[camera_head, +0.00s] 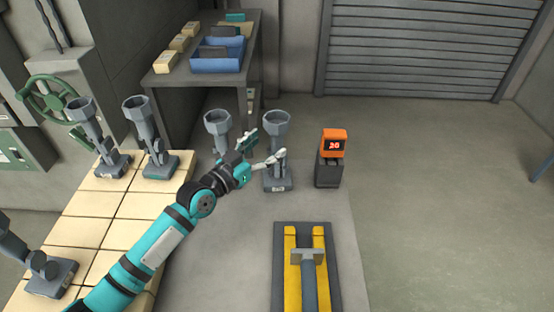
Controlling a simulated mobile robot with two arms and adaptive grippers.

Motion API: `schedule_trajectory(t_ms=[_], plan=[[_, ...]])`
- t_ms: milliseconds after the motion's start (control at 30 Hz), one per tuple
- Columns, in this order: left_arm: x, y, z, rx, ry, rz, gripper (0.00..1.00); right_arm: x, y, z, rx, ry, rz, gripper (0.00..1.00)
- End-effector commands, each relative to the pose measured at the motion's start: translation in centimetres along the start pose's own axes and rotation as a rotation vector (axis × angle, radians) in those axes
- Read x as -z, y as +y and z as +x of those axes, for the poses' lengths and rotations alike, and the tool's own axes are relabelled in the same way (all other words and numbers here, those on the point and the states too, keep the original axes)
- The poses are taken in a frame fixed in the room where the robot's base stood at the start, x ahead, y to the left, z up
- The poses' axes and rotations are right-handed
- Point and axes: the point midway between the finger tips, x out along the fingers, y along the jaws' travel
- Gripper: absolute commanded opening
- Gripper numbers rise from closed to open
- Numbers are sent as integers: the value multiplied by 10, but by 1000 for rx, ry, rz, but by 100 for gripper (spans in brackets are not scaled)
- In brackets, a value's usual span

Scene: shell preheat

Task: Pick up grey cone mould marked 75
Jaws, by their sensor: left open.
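Several grey cone moulds with flat bases are in the head view, and their small labels are too small to read. One cone mould (277,122) stands upright right of my left gripper (262,150). That gripper is open, with its fingers spread beside this mould's stem; I cannot tell whether they touch. Another cone mould (218,121) stands just left, its lower part hidden behind my arm. Two more moulds, the far-left one (82,107) and its neighbour (137,108), stand on pale tiles. My right gripper is not in view.
An orange display reading 20 (334,143) sits on a dark box right of the moulds. A yellow-and-grey floor fixture (290,255) lies in front. Another mould (50,277) is at lower left. A dark bench with a blue bin (218,66) stands behind.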

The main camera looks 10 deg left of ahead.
Motion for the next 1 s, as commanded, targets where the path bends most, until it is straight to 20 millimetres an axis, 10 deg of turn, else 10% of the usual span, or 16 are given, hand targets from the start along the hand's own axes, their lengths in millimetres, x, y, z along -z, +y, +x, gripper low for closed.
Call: schedule_trajectory(t_ms=[667,1000], plan=[[4,-3,51,2,0,-1,71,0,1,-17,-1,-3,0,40],[4,-3,51,2,0,-1,27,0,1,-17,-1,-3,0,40]])
